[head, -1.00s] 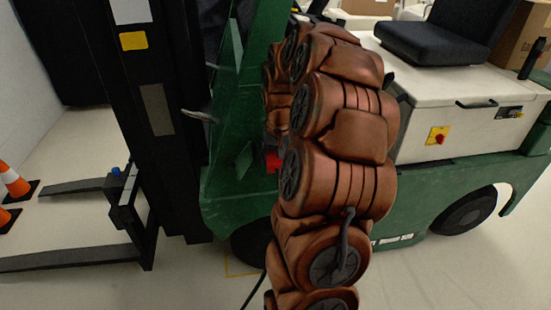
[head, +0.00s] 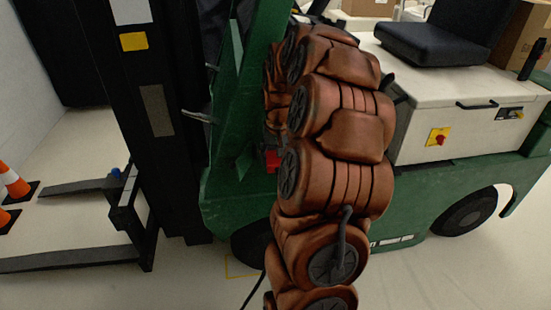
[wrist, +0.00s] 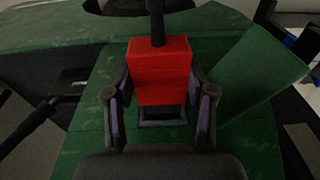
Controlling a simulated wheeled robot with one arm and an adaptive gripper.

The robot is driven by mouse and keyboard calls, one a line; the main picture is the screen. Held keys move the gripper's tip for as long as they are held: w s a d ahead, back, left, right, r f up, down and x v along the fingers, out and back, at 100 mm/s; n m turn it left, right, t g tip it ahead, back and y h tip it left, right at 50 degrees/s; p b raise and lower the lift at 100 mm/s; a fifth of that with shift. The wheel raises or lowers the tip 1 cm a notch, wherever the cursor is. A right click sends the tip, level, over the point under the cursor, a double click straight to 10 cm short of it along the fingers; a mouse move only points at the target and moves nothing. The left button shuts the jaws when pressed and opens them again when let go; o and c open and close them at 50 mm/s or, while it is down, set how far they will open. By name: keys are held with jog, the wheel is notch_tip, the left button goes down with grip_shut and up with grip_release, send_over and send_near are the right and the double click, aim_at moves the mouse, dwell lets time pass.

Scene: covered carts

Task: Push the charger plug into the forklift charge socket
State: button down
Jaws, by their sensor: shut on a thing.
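The charger plug (wrist: 160,70) is a red block with a black cable rising from its top in the wrist view. My gripper (wrist: 160,88) is shut on it, one finger against each side. A dark rectangular opening with a grey rim, apparently the charge socket (wrist: 163,122), shows in the green panel just below the plug's lower edge. The plug overlaps its upper part in the picture; I cannot tell whether they touch or how deep the plug is. In the head view only a small red part of the plug (head: 271,160) shows beside the green body; my arm hides the gripper and socket.
The green forklift (head: 425,195) fills the middle and right, with a black seat (head: 440,45) above. Its dark mast (head: 165,130) and forks (head: 70,262) stand left. A slanted green plate (wrist: 255,75) lies right of the gripper. Orange cones (head: 14,182) stand far left.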

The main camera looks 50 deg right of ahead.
aim_at(273, 151)
jog(key=shift+w+d, duration=0.5)
jog(key=shift+w, duration=0.15)
jog(key=shift+w+d, duration=0.45)
jog(key=shift+w, duration=0.2)
jog(key=shift+c, duration=1.5)
grip_release()
notch_tip(273, 151, up, 12)
jog(key=s, duration=0.1)
jog(key=shift+a, duration=0.2)
jog(key=shift+s, duration=0.1)
